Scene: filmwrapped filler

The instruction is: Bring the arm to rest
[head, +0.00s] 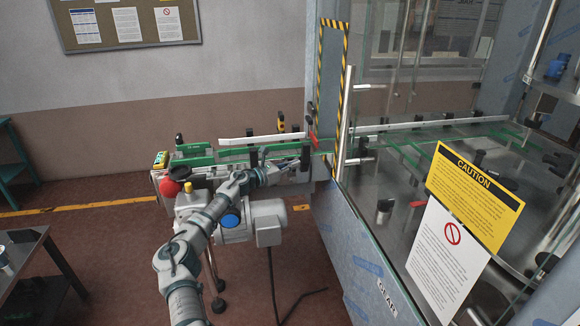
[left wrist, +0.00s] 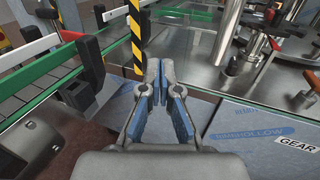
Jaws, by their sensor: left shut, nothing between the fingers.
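My left arm reaches up from the bottom of the head view, out in front of the conveyor. My left gripper (head: 302,160) is at the conveyor's right end, near the striped edge of the machine's opening. In the left wrist view the left gripper (left wrist: 158,72) has its blue-padded fingers together at the tips, with nothing between them. My right gripper is not in view.
The green-edged conveyor (head: 200,160) with a red button (head: 171,187) and a motor (head: 268,222) lies close to my arm. The glass-walled machine (head: 365,265) with a yellow caution sign (head: 475,198) stands right. A metal table (head: 30,250) is at left. Open floor lies between.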

